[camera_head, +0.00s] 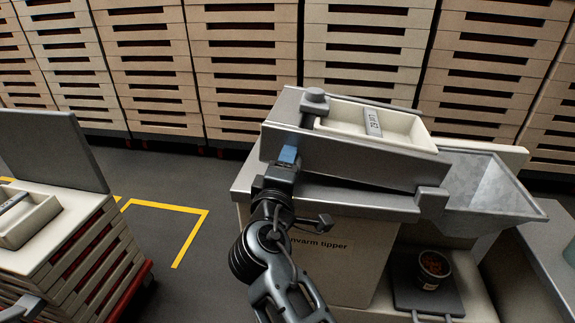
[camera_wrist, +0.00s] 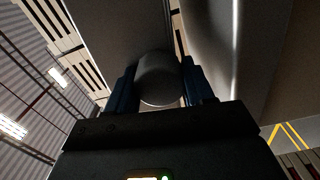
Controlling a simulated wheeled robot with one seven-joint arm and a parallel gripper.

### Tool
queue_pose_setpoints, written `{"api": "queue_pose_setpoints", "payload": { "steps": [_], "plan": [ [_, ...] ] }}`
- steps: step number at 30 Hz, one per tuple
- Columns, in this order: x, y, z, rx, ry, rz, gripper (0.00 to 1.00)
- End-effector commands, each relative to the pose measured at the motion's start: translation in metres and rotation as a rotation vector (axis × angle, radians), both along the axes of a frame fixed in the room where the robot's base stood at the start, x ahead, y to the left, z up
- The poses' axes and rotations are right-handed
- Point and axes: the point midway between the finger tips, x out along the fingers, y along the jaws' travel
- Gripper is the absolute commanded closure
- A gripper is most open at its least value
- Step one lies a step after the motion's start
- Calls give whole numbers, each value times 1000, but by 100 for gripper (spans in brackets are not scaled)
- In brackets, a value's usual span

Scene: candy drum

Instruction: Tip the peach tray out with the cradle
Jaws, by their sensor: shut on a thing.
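A cream tray (camera_head: 395,125) with a grey label bar lies in the grey cradle (camera_head: 345,160) on the tipper (camera_head: 325,265). The cradle is tilted, lower at the right, towards the grey hopper (camera_head: 485,185). No loose contents show in the visible part of the tray; I cannot read its label well enough to tell whether it is the peach one. My gripper (camera_head: 288,155) is at the cradle's left front side. In the wrist view, its blue fingers are shut on a round grey handle (camera_wrist: 160,78). The handle is hidden behind my gripper in the head view.
A dark tub (camera_head: 432,268) with reddish contents stands on a dark plate below the hopper. At the left, another cream tray (camera_head: 25,215) lies on a slatted stack. Stacked crates (camera_head: 240,65) line the back. Floor with yellow lines (camera_head: 185,235) is clear between.

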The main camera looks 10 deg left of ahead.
Motion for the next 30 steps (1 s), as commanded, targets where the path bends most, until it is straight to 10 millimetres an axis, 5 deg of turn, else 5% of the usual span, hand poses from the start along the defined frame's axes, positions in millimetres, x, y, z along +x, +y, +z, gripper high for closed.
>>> {"api": "queue_pose_setpoints", "payload": {
  "steps": [1, 2, 9, 19, 30],
  "plan": [
    [-3, 9, 2, 3, -6, 21, 100],
    [-3, 9, 2, 3, -6, 21, 47],
    [-2, 5, 1, 2, -2, 12, 25],
    [-7, 3, 0, 1, -1, 7, 25],
    [-63, 4, 0, 1, -1, 10, 25]
  ]
}}
